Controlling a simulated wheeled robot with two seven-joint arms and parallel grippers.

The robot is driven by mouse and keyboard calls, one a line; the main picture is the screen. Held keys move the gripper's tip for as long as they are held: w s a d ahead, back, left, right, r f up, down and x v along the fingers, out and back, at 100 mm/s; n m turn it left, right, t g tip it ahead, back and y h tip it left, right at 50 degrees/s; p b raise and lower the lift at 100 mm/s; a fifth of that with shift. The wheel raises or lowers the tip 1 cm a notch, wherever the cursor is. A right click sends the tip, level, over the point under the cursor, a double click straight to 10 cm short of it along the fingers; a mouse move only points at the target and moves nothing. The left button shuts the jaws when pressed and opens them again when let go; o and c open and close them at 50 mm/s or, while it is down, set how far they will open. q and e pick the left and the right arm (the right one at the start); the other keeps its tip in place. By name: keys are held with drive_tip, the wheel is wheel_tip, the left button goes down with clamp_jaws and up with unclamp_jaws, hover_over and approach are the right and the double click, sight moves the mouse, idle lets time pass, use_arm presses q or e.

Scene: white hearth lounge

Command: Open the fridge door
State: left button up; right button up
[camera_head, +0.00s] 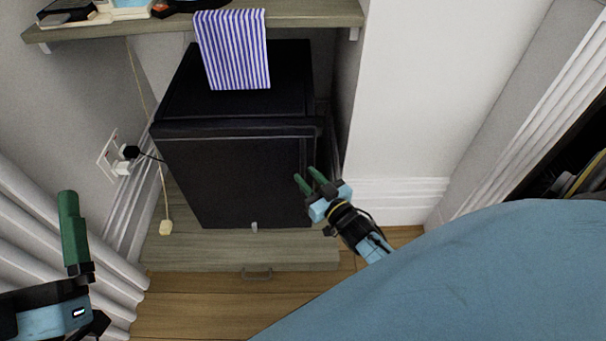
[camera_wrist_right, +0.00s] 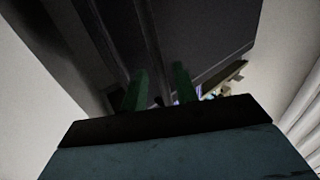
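The small black fridge (camera_head: 235,178) stands on a low wooden platform, under a shelf. Its front door appears shut against the body, and no clear handle shows. My right gripper (camera_head: 306,175) is at the right edge of the door, with its two green fingers apart and nothing seen between them. In the right wrist view the fingers (camera_wrist_right: 160,88) stand apart in front of dark fridge panels (camera_wrist_right: 200,35); whether they touch is unclear. My left gripper (camera_head: 70,225) is at the lower left, away from the fridge; its fingers overlap in view.
A striped cloth (camera_head: 234,50) hangs from the shelf (camera_head: 300,17) over the fridge top. A wall socket (camera_head: 118,156) with a plug is on the left. A blue rounded surface (camera_head: 480,270) fills the lower right. Bare wooden floor (camera_head: 200,305) lies in front.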

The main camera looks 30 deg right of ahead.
use_arm(q)
drive_tip(key=shift+s+a+r+t+h+b, duration=0.1)
drive_tip(key=shift+s+r+t+h+b, duration=0.3)
drive_tip(key=shift+t, duration=0.5)
use_arm(e)
drive_tip(key=shift+w, duration=1.35)
use_arm(q)
drive_tip(key=shift+s+r, duration=0.1)
drive_tip(key=shift+r, duration=0.05)
use_arm(e)
clamp_jaws()
